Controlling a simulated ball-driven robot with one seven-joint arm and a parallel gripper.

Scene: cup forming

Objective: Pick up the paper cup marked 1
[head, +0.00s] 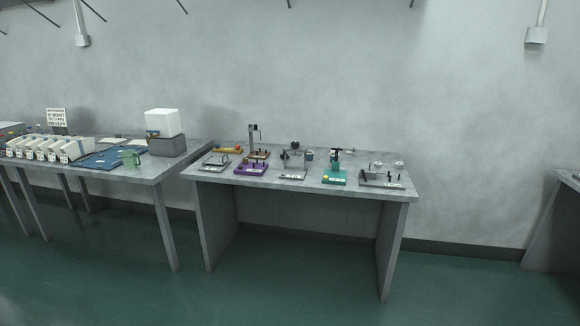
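I cannot make out a paper cup marked 1 at this distance. On the left table (165,172) there is a row of white bins (42,147) with small labels too small to read. On the middle table (300,182) are several small fixtures, including a purple one (252,170), a teal one (334,177) and a grey one with round clear parts (382,177). My gripper is not in view.
A white box on a dark grey base (165,145) stands at the left table's back right. A small sign (56,116) stands behind the bins. Another table (565,185) shows at the right edge. The green floor (310,290) in front of the tables is clear.

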